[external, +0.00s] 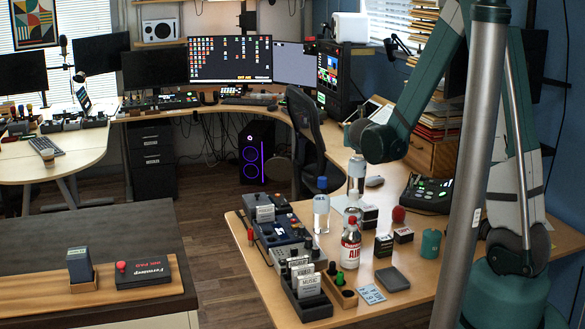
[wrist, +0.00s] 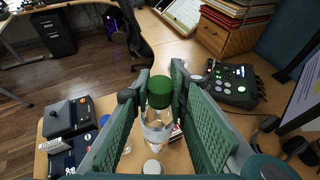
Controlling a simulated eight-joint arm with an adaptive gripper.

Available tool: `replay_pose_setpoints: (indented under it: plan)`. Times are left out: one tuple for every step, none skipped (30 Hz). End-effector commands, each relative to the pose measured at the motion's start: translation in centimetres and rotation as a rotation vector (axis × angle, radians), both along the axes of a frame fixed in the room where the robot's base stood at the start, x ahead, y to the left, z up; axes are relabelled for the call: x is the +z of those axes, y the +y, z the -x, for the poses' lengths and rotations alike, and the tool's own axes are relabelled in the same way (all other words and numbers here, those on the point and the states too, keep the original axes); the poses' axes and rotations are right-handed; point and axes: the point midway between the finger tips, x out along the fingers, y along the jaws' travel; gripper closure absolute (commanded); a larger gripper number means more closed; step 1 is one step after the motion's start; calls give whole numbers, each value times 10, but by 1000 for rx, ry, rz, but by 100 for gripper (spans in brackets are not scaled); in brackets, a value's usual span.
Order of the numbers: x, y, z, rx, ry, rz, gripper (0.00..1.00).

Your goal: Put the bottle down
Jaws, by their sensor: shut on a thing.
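A clear bottle with a green cap (wrist: 158,92) stands between the green finger pads of my gripper (wrist: 154,82) in the wrist view. My gripper is shut on it. In the external view my gripper (external: 356,150) points down over the desk, and part of the clear bottle (external: 356,183) shows below it. I cannot tell whether the held bottle touches the desk (external: 410,284).
A blue-capped bottle (external: 321,210) stands to the left. Small black boxes (external: 384,245), a red ball (external: 398,214) and a green cylinder (external: 430,243) are nearby. A dark control device (external: 427,194) lies at the right. Dark consoles (external: 282,238) line the desk's left edge.

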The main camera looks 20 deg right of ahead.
Motion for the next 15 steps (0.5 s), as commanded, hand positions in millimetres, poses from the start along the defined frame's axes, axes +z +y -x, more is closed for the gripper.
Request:
replay_pose_setpoints:
  plan:
    - [2,4,-6,27,0,0,100]
    - [2,7,-9,44,0,-1,100]
    - [3,11,-12,63,-1,-1,100]
    - [3,14,-14,78,-1,0,100]
    - [3,16,-16,88,0,-1,100]
    - [4,19,-19,105,0,-1,100]
    - [4,21,-20,116,0,0,100]
    - [4,23,-22,125,1,-1,100]
    - [5,25,-24,138,0,-1,100]
    - [6,27,-26,148,0,0,100]
    - [7,27,-27,150,0,0,100]
    - [10,27,-30,150,0,0,100]
    - [12,27,-32,151,0,0,100]
    - [14,27,-34,152,0,0,100]
    - [17,26,-37,153,0,1,100]
